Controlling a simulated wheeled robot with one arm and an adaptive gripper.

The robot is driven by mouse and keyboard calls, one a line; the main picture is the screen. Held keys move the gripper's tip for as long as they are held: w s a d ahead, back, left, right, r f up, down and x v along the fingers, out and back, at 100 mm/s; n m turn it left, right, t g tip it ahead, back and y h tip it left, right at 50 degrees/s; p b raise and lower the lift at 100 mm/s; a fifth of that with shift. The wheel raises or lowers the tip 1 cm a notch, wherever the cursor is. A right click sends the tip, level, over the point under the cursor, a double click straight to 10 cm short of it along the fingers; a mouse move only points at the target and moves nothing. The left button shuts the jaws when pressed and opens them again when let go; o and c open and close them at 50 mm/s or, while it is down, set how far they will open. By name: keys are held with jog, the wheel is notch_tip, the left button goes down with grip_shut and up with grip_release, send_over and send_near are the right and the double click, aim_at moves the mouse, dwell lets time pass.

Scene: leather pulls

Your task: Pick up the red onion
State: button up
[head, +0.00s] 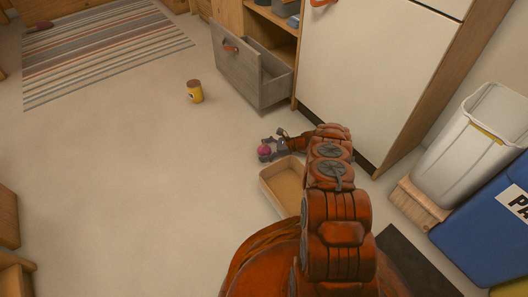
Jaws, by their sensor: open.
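The red onion (264,150) is a small round pinkish-red thing in the head view, near the middle, just beyond the tan box. My gripper (268,149) is low, reached out to it from the right, with its dark fingers around or beside the onion. The gripper is open. Whether the fingers touch the onion is too small to tell. My orange arm hides part of the area to the right.
An open tan box (268,189) stands close in front of my gripper. A grey drawer (240,72) hangs open behind. A yellow jar (195,92) stands on the floor. Floor at left is clear.

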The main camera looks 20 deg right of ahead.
jog(key=c, duration=1.3)
jog(key=shift+r, duration=0.1)
